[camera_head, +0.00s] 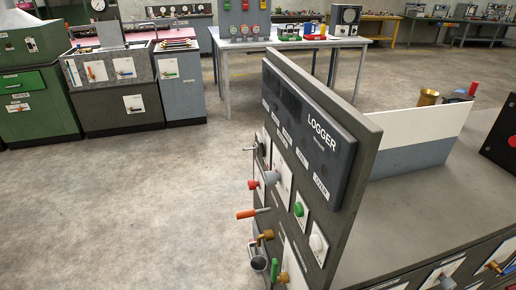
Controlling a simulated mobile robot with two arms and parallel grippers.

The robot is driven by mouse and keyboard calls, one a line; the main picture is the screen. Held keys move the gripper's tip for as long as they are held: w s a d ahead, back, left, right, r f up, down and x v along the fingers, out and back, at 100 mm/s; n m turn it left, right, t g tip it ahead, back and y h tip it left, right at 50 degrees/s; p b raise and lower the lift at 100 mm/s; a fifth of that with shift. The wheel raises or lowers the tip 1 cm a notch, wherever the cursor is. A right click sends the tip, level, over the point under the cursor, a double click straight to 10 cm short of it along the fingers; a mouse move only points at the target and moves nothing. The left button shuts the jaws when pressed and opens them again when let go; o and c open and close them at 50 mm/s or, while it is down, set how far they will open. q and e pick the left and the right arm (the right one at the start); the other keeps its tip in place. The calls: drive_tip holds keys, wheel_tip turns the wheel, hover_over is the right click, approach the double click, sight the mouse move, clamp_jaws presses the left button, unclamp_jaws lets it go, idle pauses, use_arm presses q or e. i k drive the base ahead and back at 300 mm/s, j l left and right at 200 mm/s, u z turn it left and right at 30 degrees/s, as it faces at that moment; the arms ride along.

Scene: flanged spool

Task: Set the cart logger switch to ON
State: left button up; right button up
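The logger panel (311,150) is a grey upright board seen at a steep angle at centre right. A black block (320,132) on its face carries the word LOGGER. Below it are small labels and white plates with controls. These include a green knob (298,209), a white knob (317,242), a grey knob (270,178) and an orange-handled lever (248,213). I cannot tell which control is the logger switch or how it is set, because the labels are too small and slanted. Neither of my grippers is in view.
The panel stands at the left edge of a grey cart top (430,190). A white and grey divider (415,142) and a brass cup (428,97) are behind it. Open concrete floor (150,210) lies to the left. A green cabinet (38,90) and a white table (290,44) stand farther back.

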sight(262, 149)
drive_tip(key=i+j, duration=0.1)
drive_tip(key=j, duration=0.3)
drive_tip(key=i+j+u, duration=0.15)
drive_tip(key=j, duration=0.3)
drive_tip(key=i+j, duration=0.1)
drive_tip(key=j, duration=0.3)
drive_tip(key=i+j+u, duration=0.1)
drive_tip(key=j, duration=0.3)
drive_tip(key=i+j+u, duration=0.1)
drive_tip(key=j, duration=0.3)
drive_tip(key=i, duration=0.1)
